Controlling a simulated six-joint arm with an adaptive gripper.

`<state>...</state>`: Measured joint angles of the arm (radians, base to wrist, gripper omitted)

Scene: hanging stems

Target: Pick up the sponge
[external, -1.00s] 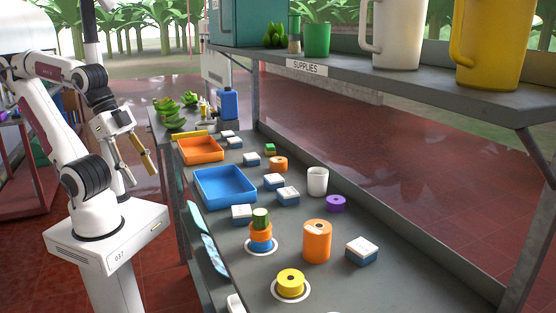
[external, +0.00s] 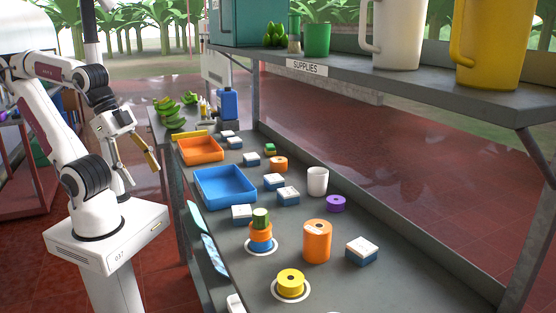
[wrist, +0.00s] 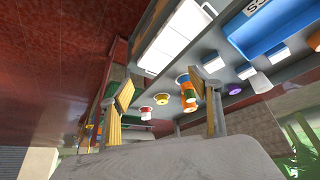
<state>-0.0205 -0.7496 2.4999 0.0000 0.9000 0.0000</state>
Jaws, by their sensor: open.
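No object is clearly recognisable as a sponge. Several small blocks with white tops and blue sides lie on the grey table, such as one at the front right (external: 361,251), one beside the white cup (external: 288,196) and one by the blue tray (external: 242,214). I cannot tell whether any of them is the sponge. A small green-topped piece (external: 270,148) lies farther back. My gripper (external: 140,168) is open and empty, left of the table and apart from everything on it. In the wrist view its two fingers (wrist: 161,88) are spread, with the table items beyond.
A blue tray (external: 225,199) and an orange tray (external: 201,161) stand along the table's near edge. An orange cylinder (external: 317,242), a stacked tower (external: 261,237), a yellow spool (external: 290,283) and a white cup (external: 318,181) stand among the blocks. A supplies shelf (external: 420,85) overhangs the far side.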

